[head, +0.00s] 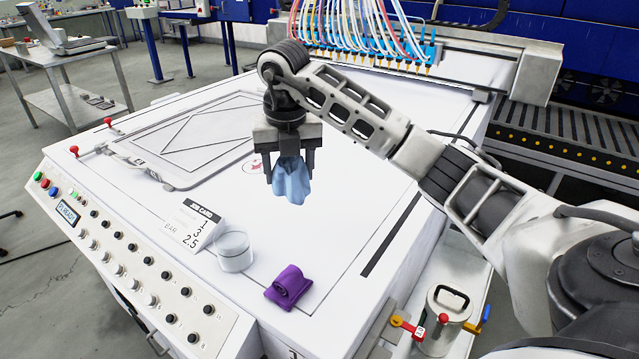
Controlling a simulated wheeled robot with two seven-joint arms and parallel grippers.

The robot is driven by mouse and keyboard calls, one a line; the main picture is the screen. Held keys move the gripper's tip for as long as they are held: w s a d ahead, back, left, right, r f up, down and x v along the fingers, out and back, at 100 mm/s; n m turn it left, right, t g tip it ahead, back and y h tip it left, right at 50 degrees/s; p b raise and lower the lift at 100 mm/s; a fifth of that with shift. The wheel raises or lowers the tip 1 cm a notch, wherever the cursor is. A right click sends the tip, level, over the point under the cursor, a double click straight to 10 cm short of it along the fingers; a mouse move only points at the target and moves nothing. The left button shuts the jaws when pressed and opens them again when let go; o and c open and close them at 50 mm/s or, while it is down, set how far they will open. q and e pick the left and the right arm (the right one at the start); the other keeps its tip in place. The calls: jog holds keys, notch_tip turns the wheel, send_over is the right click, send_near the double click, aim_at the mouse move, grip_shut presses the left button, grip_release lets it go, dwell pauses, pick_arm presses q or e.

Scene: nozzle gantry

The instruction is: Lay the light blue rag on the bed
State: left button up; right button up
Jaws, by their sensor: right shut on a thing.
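The light blue rag (291,182) hangs bunched from my right gripper (290,168), which is shut on it. Gripper and rag are over the white bed (360,215) of the machine, right of the panel with line markings. The rag's lower end looks a little above the bed, but I cannot tell the exact gap. My left gripper is not in view.
A nozzle gantry (440,65) with coloured hoses crosses the back. A metal can (445,305) stands lower right. The bed's middle is clear.

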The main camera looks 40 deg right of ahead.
send_over(330, 217)
jog(key=a, duration=0.1)
notch_tip(330, 217, down, 6)
jog(key=shift+f+p, duration=0.1)
jog(key=shift+p, duration=0.25)
jog(key=shift+s+d+f, duration=0.15)
jog(key=shift+d+f, duration=0.25)
jog(key=shift+f, duration=0.15)
jog(key=shift+f+p, duration=0.45)
jog(key=shift+f, duration=1.15)
jog(key=shift+f, duration=0.1)
jog(key=o, duration=1)
jog(key=r, duration=0.4)
jog(key=s+r, duration=0.1)
jog(key=r, duration=0.3)
jog(key=r+b, duration=0.1)
jog(key=r, duration=0.3)
jog(key=shift+s+a, duration=0.2)
jog(key=shift+a, duration=0.1)
